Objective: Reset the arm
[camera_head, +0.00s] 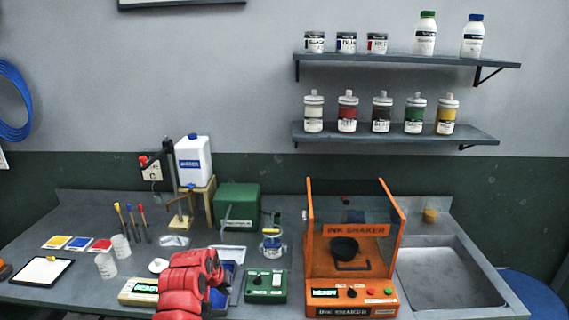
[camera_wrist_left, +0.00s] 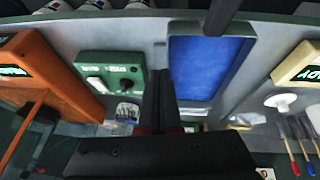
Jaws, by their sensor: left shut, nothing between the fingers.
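My left arm is red and comes in low at the front of the bench in the head view, with the left gripper (camera_head: 214,270) over the blue-bottomed tray (camera_head: 232,285). In the left wrist view the dark fingers of the left gripper (camera_wrist_left: 160,78) are together with nothing between them. They point between the green control box (camera_wrist_left: 112,82) and the blue tray (camera_wrist_left: 205,65). The arm hides part of the tray in the head view. My right arm and gripper are not in view.
The orange ink shaker (camera_head: 352,290) and the sink (camera_head: 445,278) are to the right. The green control box (camera_head: 265,287) is just right of the arm, and a scale (camera_head: 140,291) is left. Clear cups (camera_head: 106,265) stand further left. Shelves (camera_head: 395,134) hold bottles above.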

